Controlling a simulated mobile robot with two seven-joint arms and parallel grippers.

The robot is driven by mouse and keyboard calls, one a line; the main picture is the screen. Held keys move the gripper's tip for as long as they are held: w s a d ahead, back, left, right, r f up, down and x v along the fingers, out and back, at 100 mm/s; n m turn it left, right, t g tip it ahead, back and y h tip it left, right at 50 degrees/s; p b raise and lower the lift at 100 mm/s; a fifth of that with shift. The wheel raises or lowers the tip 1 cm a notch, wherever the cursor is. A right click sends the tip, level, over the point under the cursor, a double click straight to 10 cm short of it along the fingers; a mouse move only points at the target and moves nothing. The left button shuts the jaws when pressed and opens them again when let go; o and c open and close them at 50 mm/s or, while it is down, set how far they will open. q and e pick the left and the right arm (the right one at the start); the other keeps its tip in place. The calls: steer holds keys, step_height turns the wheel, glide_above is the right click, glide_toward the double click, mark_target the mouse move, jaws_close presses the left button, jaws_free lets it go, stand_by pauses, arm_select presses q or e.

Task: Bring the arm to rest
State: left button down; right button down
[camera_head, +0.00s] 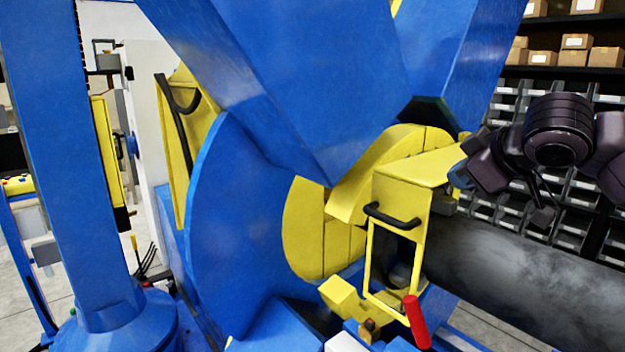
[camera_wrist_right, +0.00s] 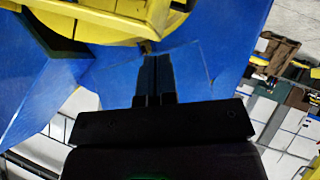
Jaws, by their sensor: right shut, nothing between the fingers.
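My right arm (camera_head: 560,135) comes in from the right in the head view, bent and dark, in front of the shelving and above a thick grey cylinder (camera_head: 530,275). In the right wrist view my right gripper (camera_wrist_right: 155,65) has its two dark fingers together with nothing between them. The fingers point at blue and yellow machine surfaces; I cannot tell the gap to them. The large blue positioner (camera_head: 245,235) with yellow parts (camera_head: 405,185) fills the middle of the head view. My left gripper is not in view.
A yellow frame with a black handle (camera_head: 393,216) and a red grip (camera_head: 416,322) stand out near the cylinder. A blue column (camera_head: 60,160) rises at the left. Shelves with boxes (camera_head: 575,58) and bins stand behind at the right.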

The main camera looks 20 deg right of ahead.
steer(key=s+a+f+m+g, duration=0.1)
steer(key=s+f+g, duration=0.15)
steer(key=f, duration=1.15)
steer(key=s+a+f+m+g, duration=0.15)
steer(key=s+f, duration=0.25)
steer(key=f, duration=1)
steer(key=s+a+f+m+g+h, duration=0.15)
steer(key=s+a+f, duration=0.25)
steer(key=s+f, duration=0.4)
steer(key=s+a+f+m+g, duration=0.1)
steer(key=s+a+f+m, duration=0.25)
steer(key=s+f, duration=0.45)
steer(key=w+f+n+t, duration=0.1)
steer(key=w+f+t, duration=0.1)
steer(key=f, duration=0.3)
steer(key=w+f+t+b, duration=0.1)
steer(key=w+f+t, duration=0.2)
steer(key=f+t, duration=0.1)
steer(key=shift+a+f+n+t+y, duration=0.35)
steer(key=shift+a+f+t+y, duration=0.1)
steer(key=shift+t, duration=0.2)
steer(key=shift+d, duration=0.1)
